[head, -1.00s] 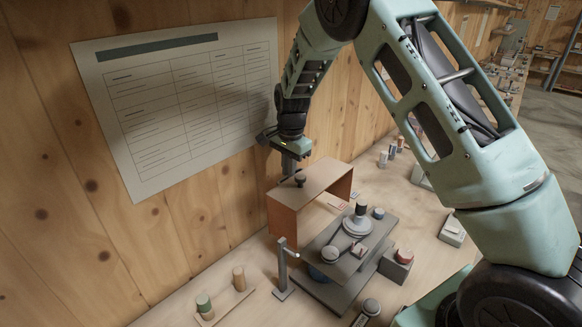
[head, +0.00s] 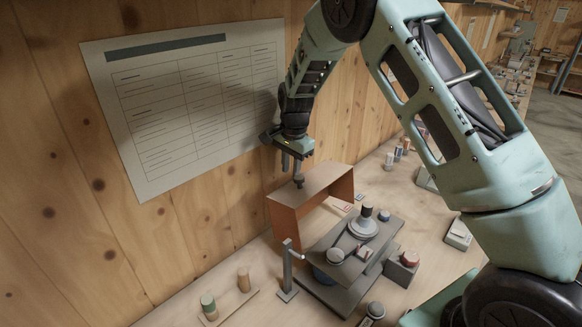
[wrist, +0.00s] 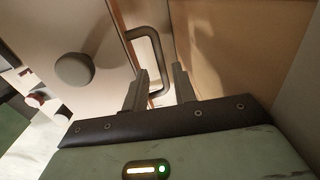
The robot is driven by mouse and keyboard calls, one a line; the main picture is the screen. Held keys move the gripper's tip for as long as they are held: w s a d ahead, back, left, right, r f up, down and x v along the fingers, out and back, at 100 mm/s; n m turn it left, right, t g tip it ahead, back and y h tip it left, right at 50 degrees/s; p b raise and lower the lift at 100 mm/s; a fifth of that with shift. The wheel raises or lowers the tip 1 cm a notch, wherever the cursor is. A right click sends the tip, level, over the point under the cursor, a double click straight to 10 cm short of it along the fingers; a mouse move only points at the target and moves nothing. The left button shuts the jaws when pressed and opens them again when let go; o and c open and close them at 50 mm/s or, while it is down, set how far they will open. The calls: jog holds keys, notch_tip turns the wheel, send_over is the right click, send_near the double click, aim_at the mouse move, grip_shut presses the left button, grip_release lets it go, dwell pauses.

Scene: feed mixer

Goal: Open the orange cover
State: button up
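The orange cover (head: 283,217) is an arch-shaped box with a paler top, standing on the bench against the wooden wall. A round dark knob (wrist: 75,69) lies to the left of the fingers there. Whether a finger touches the handle cannot be told.
A grey fixture with a stepped round part (head: 363,227) stands right of the cover. A small grey post (head: 288,270) stands in front. A wooden strip with two cylinders (head: 226,305) lies at front left. A paper chart (head: 190,105) hangs on the wall.

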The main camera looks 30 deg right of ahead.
jog(key=shift+s+d+f, duration=0.2)
jog(key=shift+s+f, duration=0.15)
jog(key=shift+r, duration=0.1)
notch_tip(320, 180, up, 12)
jog(key=b, duration=0.4)
jog(key=shift+s+r, duration=0.15)
dwell(0.4)
